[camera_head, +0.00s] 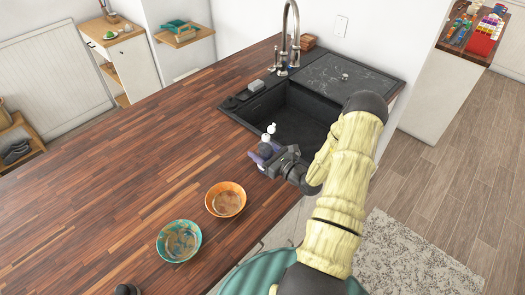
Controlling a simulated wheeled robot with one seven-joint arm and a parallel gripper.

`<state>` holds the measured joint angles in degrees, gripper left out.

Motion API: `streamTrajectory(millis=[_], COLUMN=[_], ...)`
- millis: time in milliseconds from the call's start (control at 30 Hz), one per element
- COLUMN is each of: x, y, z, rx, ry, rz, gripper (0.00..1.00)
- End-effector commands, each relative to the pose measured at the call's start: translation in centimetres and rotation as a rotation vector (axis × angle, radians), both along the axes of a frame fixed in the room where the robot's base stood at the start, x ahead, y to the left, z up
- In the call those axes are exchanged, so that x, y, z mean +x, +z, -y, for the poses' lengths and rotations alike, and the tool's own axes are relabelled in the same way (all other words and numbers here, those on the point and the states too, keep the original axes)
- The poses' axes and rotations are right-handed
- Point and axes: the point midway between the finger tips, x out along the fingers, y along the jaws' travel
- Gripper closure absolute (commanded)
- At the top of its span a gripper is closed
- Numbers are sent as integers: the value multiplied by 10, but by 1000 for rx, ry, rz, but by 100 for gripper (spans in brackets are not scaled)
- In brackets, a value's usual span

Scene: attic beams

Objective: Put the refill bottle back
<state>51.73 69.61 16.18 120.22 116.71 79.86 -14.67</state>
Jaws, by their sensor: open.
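A small bottle with a white pump-like top (268,133) shows at the front left of the black sink, just beyond my gripper. I take it for the refill bottle. Its lower part is hidden behind my gripper. My gripper (262,154) is open at the counter's front edge, close to the bottle. I cannot tell whether its fingers touch the bottle or stand around it.
An orange bowl (225,199) and a teal bowl (179,241) stand on the wooden counter (110,170). The black sink (296,118) has a tall tap (288,45) behind it and a grey block (256,84) on its left rim. The counter's left part is clear.

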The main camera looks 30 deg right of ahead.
Motion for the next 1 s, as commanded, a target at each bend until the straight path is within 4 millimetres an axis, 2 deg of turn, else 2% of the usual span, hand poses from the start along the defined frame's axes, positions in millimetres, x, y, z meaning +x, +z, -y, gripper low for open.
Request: streamTrajectory(millis=[67, 233, 700, 833, 1000], x=[0, -18, -100, -111, -113], y=[4, -1, 0, 2, 3], z=[0, 7, 37, 40, 41], rx=[0, -1, 0, 0, 1], ry=[0, -2, -4, -1, 0], rz=[0, -2, -1, 0, 0], gripper=[39, 39, 39, 39, 39])
